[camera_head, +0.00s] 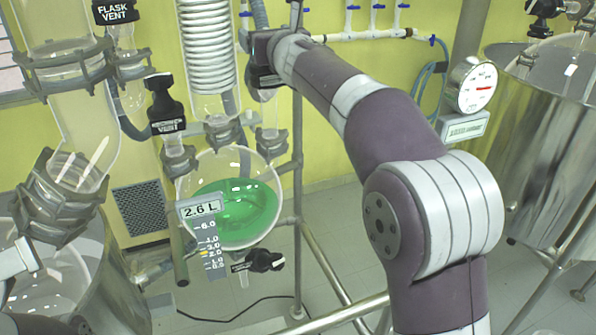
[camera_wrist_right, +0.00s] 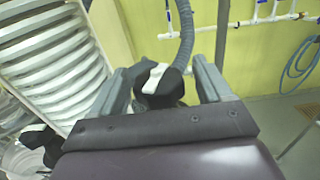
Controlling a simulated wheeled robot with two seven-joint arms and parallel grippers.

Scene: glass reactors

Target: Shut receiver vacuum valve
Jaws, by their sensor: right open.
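A black valve knob with a white band (camera_wrist_right: 157,82) sits between the fingers of my right gripper (camera_wrist_right: 163,76) in the right wrist view. The fingers are apart on either side of the knob, and I cannot tell whether they touch it. A grey corrugated hose (camera_wrist_right: 186,38) rises behind the knob. In the head view my right gripper (camera_head: 262,64) is above the right side of the round receiver flask (camera_head: 262,172), which holds green liquid. There the gripper and arm largely hide the knob, and its label cannot be read.
A black vent valve (camera_head: 163,105) stands left of the glass coil (camera_head: 208,45). A black drain valve (camera_head: 264,261) is under the flask, beside a 2.6 L level scale (camera_head: 203,210). A pressure gauge (camera_head: 475,85) and a steel vessel (camera_head: 545,150) are at the right.

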